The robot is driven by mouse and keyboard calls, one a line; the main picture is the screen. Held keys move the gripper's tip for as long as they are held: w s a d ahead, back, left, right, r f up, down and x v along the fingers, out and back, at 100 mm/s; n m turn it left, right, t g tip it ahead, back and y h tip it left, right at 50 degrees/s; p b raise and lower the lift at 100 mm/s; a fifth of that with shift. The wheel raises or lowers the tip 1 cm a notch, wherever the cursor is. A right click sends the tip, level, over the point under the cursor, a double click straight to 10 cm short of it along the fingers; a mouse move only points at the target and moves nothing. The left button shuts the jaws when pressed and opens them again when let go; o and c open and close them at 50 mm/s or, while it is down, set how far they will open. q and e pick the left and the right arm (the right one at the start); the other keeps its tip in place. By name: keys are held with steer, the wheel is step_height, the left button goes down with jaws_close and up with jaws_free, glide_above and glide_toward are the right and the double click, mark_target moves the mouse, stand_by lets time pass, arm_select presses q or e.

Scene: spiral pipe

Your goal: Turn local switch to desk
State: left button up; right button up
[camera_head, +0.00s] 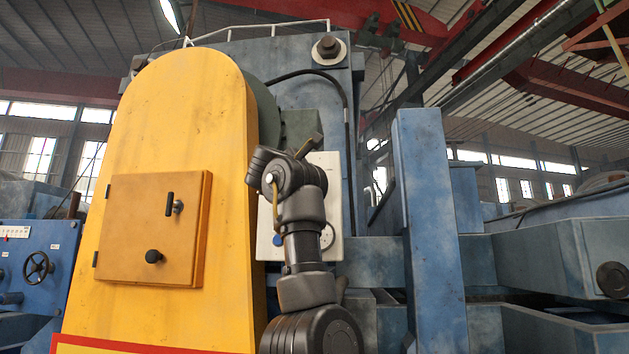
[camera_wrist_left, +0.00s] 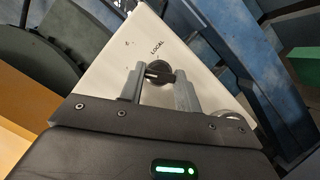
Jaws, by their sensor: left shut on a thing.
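The local switch (camera_wrist_left: 158,71) is a round black knob with a raised bar on a white control panel (camera_wrist_left: 190,55). The word LOCAL is printed above it in the left wrist view. My left gripper (camera_wrist_left: 158,78) has its two grey fingers on either side of the knob and is shut on it. In the head view my left arm comes up in front of the same white panel (camera_head: 334,172), and its wrist and hand hide the switch. My right gripper is in neither view.
A large yellow housing (camera_head: 150,110) with a small hatch (camera_head: 130,235) stands left of the panel. A blue upright post (camera_head: 430,220) stands to the right. A blue button (camera_head: 277,240) and a round dial (camera_head: 327,237) sit low on the panel.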

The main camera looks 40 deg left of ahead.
arm_select(q)
steer(key=shift+d+n+t+y, duration=0.1)
steer(key=shift+n+t+y, duration=0.3)
steer(key=shift+n, duration=1.1)
steer(key=shift+n+y, duration=0.3)
steer(key=shift+n, duration=0.1)
steer(key=o, duration=1)
steer(key=shift+w, duration=0.1)
steer(key=shift+f, duration=0.1)
steer(key=b+v, duration=0.8)
steer(key=v, duration=0.2)
steer(key=shift+s+d, duration=0.15)
steer(key=shift+s, duration=0.2)
